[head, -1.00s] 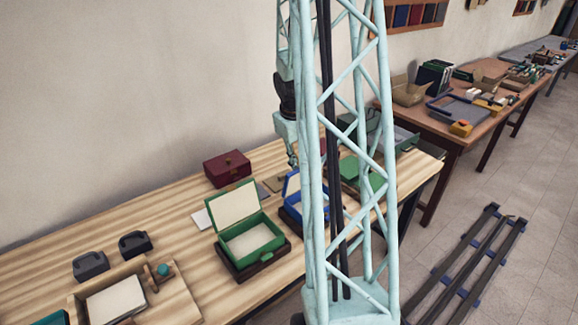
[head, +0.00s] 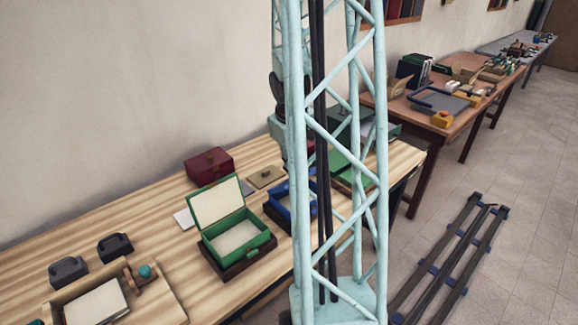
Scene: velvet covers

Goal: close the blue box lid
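The blue box (head: 276,208) sits on the wooden table, partly hidden behind my pale lattice column. Its blue rim shows left of the column. No raised cream lid lining shows above it now, and I cannot tell how its lid stands. My pale arm comes down behind the column just above the box. My gripper is mostly hidden there, so neither its fingers nor any contact with the lid can be made out.
A green box (head: 238,238) with its lid raised stands left of the blue box. A dark red box (head: 209,164) is behind it, closed. A small tan plate (head: 266,177) lies beyond the blue box. Green items (head: 346,168) lie to the right, behind the column.

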